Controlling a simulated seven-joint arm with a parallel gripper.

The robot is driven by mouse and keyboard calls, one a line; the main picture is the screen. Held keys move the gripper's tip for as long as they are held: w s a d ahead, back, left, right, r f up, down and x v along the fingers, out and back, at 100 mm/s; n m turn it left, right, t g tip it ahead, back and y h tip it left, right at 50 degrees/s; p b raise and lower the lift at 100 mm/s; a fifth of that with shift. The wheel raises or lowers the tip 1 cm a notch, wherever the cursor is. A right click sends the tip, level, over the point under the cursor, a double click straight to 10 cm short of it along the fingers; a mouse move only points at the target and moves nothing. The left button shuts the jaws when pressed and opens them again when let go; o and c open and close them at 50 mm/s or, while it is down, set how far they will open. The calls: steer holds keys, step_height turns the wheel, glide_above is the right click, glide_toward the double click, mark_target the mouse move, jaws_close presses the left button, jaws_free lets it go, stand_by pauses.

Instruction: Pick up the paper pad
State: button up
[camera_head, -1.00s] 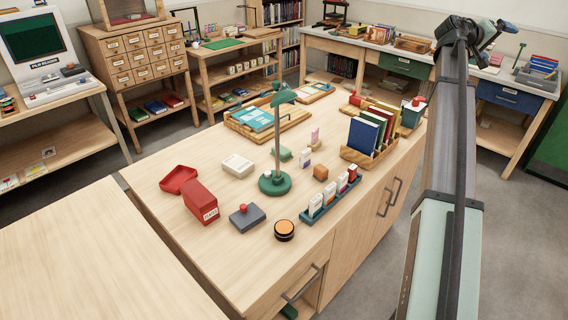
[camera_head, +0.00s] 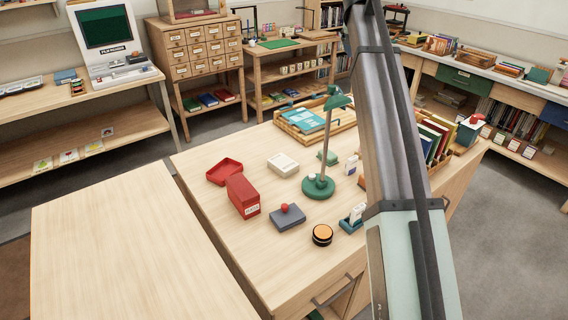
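A small white block that looks like the paper pad (camera_head: 283,164) lies flat on the wooden table (camera_head: 205,155), left of the green desk lamp (camera_head: 319,187) and behind the red box (camera_head: 242,195). Nothing covers it. My arm crosses the right side of the view, well to the right of the pad. My gripper is out of the picture, so its fingers cannot be seen.
A grey block with a red knob (camera_head: 287,217) and a round orange-topped tin (camera_head: 322,235) stand near the table's front. An open red tray (camera_head: 225,171) is left of the pad. A wooden tray of blue booklets (camera_head: 314,121) lies behind. My arm hides part of the book rack.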

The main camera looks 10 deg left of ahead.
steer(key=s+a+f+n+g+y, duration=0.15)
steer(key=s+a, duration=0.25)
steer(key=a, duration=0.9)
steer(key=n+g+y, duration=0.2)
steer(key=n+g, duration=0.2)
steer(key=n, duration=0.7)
glide_above(283, 162)
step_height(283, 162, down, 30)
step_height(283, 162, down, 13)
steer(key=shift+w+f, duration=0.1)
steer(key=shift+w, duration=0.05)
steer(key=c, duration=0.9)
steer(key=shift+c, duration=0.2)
